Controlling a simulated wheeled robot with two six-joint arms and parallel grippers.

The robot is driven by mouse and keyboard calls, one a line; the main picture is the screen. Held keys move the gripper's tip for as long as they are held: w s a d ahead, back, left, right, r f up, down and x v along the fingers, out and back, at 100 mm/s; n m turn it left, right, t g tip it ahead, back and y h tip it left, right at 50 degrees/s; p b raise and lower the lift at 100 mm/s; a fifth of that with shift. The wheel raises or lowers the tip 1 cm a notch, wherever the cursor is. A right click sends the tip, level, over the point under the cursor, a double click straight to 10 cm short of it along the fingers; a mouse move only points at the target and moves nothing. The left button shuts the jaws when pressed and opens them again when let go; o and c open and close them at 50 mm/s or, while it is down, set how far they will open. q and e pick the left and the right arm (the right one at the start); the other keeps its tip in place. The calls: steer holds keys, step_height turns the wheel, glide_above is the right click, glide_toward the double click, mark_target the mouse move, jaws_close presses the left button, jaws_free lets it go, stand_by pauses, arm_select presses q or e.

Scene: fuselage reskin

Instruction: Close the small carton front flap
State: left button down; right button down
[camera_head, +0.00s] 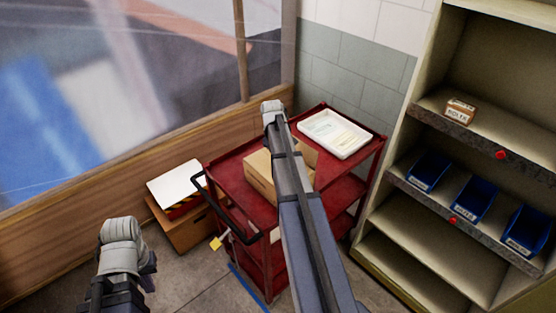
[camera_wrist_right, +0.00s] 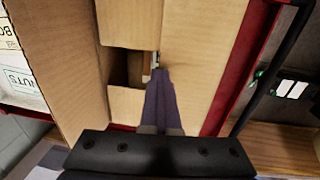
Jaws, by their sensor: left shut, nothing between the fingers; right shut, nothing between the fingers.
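The small carton (camera_head: 258,178) is a tan cardboard box on the red cart, partly hidden behind my right arm in the head view. In the right wrist view the carton (camera_wrist_right: 205,60) fills most of the picture. Two short flaps (camera_wrist_right: 128,105) face each other across a dark gap, with broad cardboard panels at both sides. I cannot tell which one is the front flap. My right gripper (camera_wrist_right: 161,74) is shut and empty, its tip at the right end of the gap; I cannot tell whether it touches. My left gripper (camera_head: 125,255) is shut and empty, left of the cart and apart from the carton.
The red cart (camera_head: 230,172) also carries a white tray (camera_head: 338,133). A box with a white sheet (camera_head: 178,188) stands left of the cart by the wooden wall. A shelf unit (camera_head: 398,213) with blue bins (camera_head: 475,198) and a small labelled box (camera_head: 461,111) is at the right.

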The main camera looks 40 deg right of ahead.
steer(key=shift+s+a+f, duration=0.15)
steer(key=shift+a+f, duration=0.1)
steer(key=shift+a, duration=0.2)
steer(key=shift+s+a+b, duration=0.15)
steer(key=shift+a+b, duration=0.15)
steer(key=shift+a, duration=0.1)
steer(key=shift+r, duration=0.1)
steer(key=shift+r+p, duration=0.45)
steer(key=shift+p, duration=0.25)
step_height(320, 180, up, 13)
steer(key=d+p, duration=0.1)
steer(key=p, duration=1.2)
steer(key=shift+d+r, duration=0.15)
steer(key=shift+d, duration=0.05)
